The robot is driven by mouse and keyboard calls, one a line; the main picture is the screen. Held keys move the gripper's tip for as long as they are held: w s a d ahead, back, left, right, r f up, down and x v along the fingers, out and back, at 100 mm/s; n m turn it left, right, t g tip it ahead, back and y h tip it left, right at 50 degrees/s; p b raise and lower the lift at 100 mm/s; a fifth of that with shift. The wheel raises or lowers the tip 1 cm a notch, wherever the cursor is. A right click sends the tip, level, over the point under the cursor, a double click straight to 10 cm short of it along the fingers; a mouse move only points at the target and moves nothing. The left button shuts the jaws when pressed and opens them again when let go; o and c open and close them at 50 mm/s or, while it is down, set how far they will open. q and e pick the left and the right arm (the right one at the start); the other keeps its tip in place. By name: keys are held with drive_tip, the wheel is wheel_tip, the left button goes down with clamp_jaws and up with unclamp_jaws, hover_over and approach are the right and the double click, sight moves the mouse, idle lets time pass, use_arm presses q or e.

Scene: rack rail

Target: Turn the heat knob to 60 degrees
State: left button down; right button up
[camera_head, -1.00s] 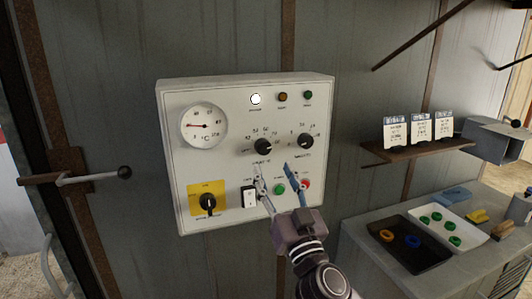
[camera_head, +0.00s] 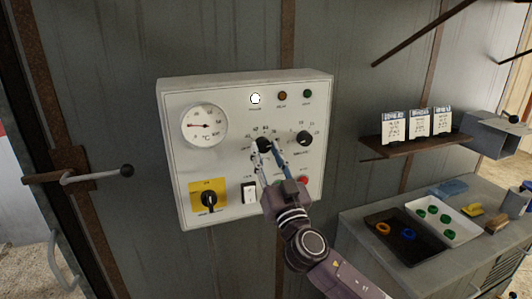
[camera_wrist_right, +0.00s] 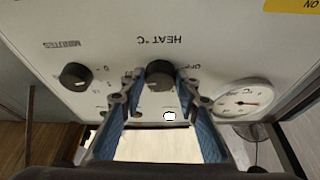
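The black heat knob (camera_head: 264,144) is on the white control panel (camera_head: 232,105), left of a similar minutes knob (camera_head: 304,138). My right gripper (camera_head: 267,149) reaches up to the heat knob from below, its fingers apart. In the right wrist view, which is upside down, the heat knob (camera_wrist_right: 160,76) lies between the two open fingertips (camera_wrist_right: 158,92), with the label "HEAT °C" beside it. I cannot tell whether the fingers touch it. Part of the knob's scale is hidden by the fingers. My left gripper is not in view.
A lever (camera_head: 90,175) sticks out at the left. A counter with trays (camera_head: 408,240) stands at the right.

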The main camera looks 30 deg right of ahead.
drive_tip(key=c, duration=0.6)
drive_tip(key=shift+o, duration=0.2)
drive_tip(key=shift+n+y, duration=0.4)
drive_tip(key=shift+n, duration=0.6)
drive_tip(key=shift+d+n+y+b, duration=0.15)
drive_tip(key=shift+n+y+b, duration=0.2)
drive_tip(key=shift+n+y, duration=0.65)
drive_tip(key=n+y, duration=0.1)
drive_tip(key=n, duration=0.1)
drive_tip(key=n+p, duration=0.1)
drive_tip(key=n, duration=0.1)
drive_tip(key=shift+d+r+t+y, duration=0.1)
drive_tip(key=shift+r+t+y, duration=0.1)
drive_tip(key=shift+t+y, duration=0.15)
drive_tip(key=n+y+p, duration=0.1)
drive_tip(key=n, duration=0.1)
drive_tip(key=n+g+y+p, duration=0.1)
drive_tip(key=n, duration=0.2)
drive_tip(key=shift+s+d+r+y, duration=0.1)
drive_tip(key=shift+r+y, duration=0.1)
drive_tip(key=shift+y, duration=0.05)
drive_tip(key=shift+d+n+g+y+p, duration=0.1)
drive_tip(key=shift+n+g+y+p, duration=0.3)
drive_tip(key=shift+n+p, duration=0.9)
drive_tip(key=shift+n+g+y+p, duration=0.4)
drive_tip(key=shift+n+p, duration=0.5)
drive_tip(key=shift+n, duration=0.7)
